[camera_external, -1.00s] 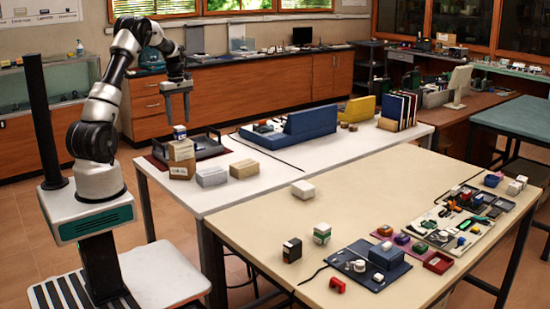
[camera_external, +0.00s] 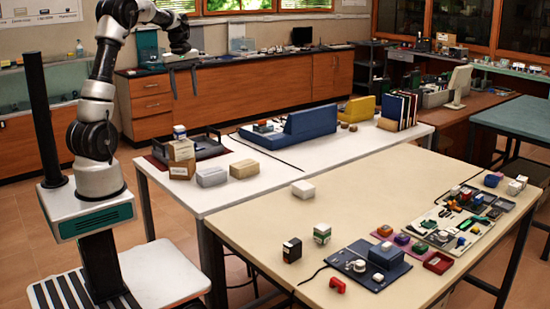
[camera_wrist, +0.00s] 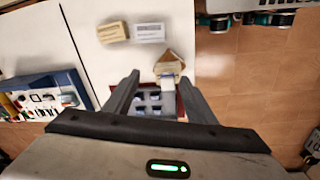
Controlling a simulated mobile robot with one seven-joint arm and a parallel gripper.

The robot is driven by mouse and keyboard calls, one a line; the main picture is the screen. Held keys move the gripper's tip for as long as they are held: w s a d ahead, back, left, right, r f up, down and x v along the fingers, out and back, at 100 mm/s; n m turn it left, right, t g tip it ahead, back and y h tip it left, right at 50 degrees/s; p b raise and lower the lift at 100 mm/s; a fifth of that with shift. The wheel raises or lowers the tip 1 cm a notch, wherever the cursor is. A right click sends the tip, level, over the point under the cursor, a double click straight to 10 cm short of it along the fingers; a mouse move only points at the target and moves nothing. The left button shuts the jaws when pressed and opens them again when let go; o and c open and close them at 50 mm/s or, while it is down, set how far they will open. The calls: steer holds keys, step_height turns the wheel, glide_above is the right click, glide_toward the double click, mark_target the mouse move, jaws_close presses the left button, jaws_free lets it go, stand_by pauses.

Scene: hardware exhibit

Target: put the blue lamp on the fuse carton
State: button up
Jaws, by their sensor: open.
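I cannot make out for certain which small item is the blue lamp. I also cannot read which carton is the fuse carton. A stack of brown cartons (camera_external: 181,168) stands at the left end of the white table, with a small white-and-blue box (camera_external: 179,131) on top. The stack also shows in the wrist view (camera_wrist: 169,67), just beyond my fingers. My gripper (camera_external: 183,72) is open and empty, high above and behind the stack in the external view. Its spread fingers (camera_wrist: 158,78) frame a grey compartment tray (camera_wrist: 152,103) far below.
A grey-white box (camera_external: 212,177) and a beige box (camera_external: 244,169) lie beside the stack. A blue wedge-shaped unit (camera_external: 310,123) stands farther along. The cream table (camera_external: 390,190) in front holds a white box (camera_external: 303,189), small boxes, and crowded trays at right; its middle is clear.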

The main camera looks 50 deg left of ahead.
steer(key=s+d+r+m+t, duration=0.1)
steer(key=s+d+r+m, duration=0.1)
steer(key=d, duration=0.4)
steer(key=s+d+r+m+t, duration=0.1)
steer(key=s+d+r+m, duration=0.15)
steer(key=d, duration=0.35)
steer(key=s+d+f+m+t, duration=0.2)
steer(key=s+d+m, duration=0.8)
steer(key=s+d, duration=0.4)
steer(key=shift+s+d+f+t, duration=0.2)
steer(key=shift+d+f+t, duration=0.15)
steer(key=shift+d, duration=0.4)
